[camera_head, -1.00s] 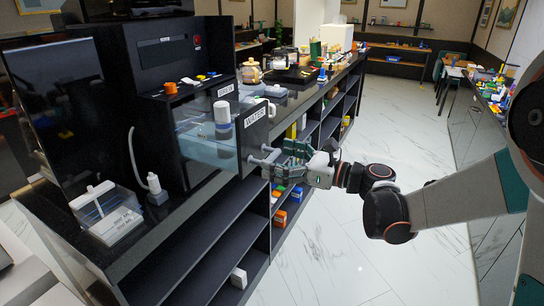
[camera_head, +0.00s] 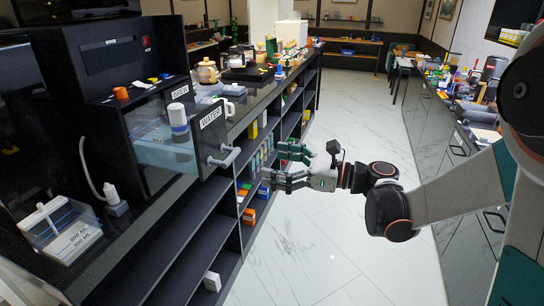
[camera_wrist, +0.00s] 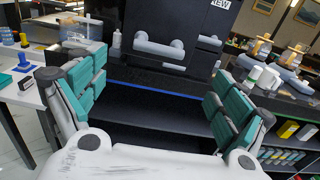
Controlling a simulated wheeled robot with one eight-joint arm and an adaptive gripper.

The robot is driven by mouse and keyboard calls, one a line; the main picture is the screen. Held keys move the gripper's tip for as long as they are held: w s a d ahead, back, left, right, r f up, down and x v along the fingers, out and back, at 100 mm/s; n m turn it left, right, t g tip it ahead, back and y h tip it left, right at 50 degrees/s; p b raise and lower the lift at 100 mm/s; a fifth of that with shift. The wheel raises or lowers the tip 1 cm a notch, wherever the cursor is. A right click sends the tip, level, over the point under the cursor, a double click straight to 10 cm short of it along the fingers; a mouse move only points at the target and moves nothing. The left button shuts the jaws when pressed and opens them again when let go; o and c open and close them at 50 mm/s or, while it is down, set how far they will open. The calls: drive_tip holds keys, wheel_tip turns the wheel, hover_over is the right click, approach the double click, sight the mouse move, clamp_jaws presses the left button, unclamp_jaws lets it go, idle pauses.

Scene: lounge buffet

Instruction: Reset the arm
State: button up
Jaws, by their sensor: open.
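My gripper (camera_head: 280,166) is open and empty in the head view. It hangs in the aisle to the right of the black counter unit, apart from the grey handle (camera_head: 224,157) of the WATER drawer. The WATER drawer (camera_head: 210,143) is pulled out and has clear sides. A white and grey bottle (camera_head: 178,122) stands in it. In the wrist view my gripper's teal fingers (camera_wrist: 160,95) are spread wide with nothing between them. A grey handle (camera_wrist: 158,47) shows ahead of them.
Open black shelves (camera_head: 170,245) run below the counter, with several coloured boxes (camera_head: 249,217) on them. A clear 500 ML container (camera_head: 62,232) stands at the left front. The marble floor (camera_head: 310,245) is free. A second counter (camera_head: 440,130) runs along the right.

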drive_tip(key=s+d+f+n+h+b, duration=0.2)
drive_tip(key=s+d+f+n+h, duration=0.3)
drive_tip(key=s+n, duration=0.6)
drive_tip(key=s+d+f+n+h+b, duration=0.2)
drive_tip(key=s+d+f+n+h, duration=0.4)
drive_tip(key=s+d+n+h, duration=0.3)
drive_tip(key=s+n+h, duration=0.2)
drive_tip(key=shift+s+d+h, duration=0.3)
drive_tip(key=shift+s+d, duration=0.05)
drive_tip(key=shift+s, duration=0.05)
